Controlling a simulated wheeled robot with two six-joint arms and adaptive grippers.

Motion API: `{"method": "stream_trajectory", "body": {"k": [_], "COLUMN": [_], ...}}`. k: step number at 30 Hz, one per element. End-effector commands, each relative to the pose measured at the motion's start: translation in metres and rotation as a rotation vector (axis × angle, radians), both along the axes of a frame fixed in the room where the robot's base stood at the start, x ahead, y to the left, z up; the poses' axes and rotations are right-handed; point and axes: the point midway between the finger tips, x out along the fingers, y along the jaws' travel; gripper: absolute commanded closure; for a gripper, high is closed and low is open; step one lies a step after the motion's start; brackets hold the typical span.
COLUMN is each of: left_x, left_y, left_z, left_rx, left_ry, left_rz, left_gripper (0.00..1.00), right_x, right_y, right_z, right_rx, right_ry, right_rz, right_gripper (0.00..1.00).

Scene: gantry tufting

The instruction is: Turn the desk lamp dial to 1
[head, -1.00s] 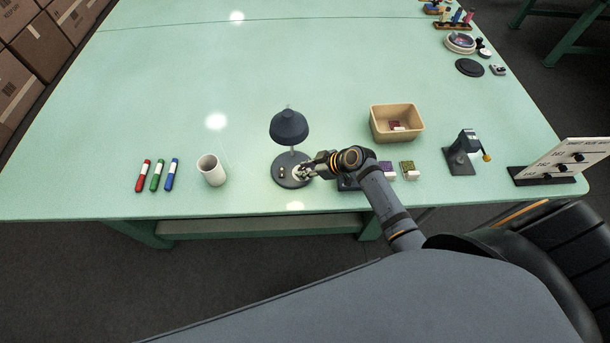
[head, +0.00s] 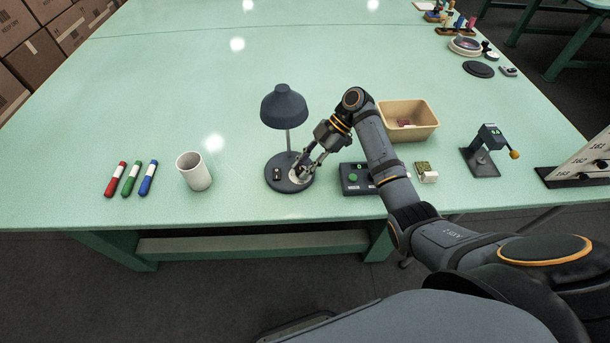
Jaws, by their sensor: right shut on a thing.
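The dark blue-grey desk lamp (head: 285,106) stands upright near the front edge of the green table, with its shade over a round base (head: 287,185). A pale round dial plate (head: 299,175) lies on the right part of the base, and a small dark switch (head: 277,174) sits left of it. My right gripper (head: 301,172) points down at the dial from the upper right, shut on the dial's knob. The fingers cover the knob, so its setting cannot be read. My left gripper is not in view.
A control box (head: 357,179) with a green button and a display stands just right of the lamp. A tan bin (head: 408,119) stands behind my right arm. The table's middle is clear.

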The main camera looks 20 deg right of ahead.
Motion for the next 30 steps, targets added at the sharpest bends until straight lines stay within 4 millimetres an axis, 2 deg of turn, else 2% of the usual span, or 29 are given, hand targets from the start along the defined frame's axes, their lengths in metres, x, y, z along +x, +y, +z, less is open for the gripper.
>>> {"method": "stream_trajectory", "body": {"k": [1,2,6,9,11,21,30], "left_x": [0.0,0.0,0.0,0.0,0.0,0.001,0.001], "left_y": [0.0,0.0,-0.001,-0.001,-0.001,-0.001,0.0], "left_z": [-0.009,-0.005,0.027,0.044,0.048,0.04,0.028], "left_rx": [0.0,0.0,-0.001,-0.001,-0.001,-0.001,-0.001], "left_ry": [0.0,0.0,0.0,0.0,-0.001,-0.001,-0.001], "left_rz": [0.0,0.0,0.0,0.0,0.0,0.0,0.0], "left_gripper": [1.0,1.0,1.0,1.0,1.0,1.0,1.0], "right_x": [0.002,0.003,0.004,0.005,0.006,0.009,0.009], "right_y": [0.001,0.001,0.001,0.002,0.003,0.004,0.005], "right_z": [-0.004,-0.001,0.01,0.01,0.008,-0.001,-0.002], "right_rx": [0.0,0.0,0.0,-0.002,-0.001,-0.002,-0.003], "right_ry": [0.0,0.001,0.006,0.008,0.005,0.0,-0.002], "right_rz": [0.042,0.069,0.199,0.292,0.347,0.597,0.71], "right_gripper": [1.0,1.0,1.0,1.0,1.0,1.0,1.0]}}
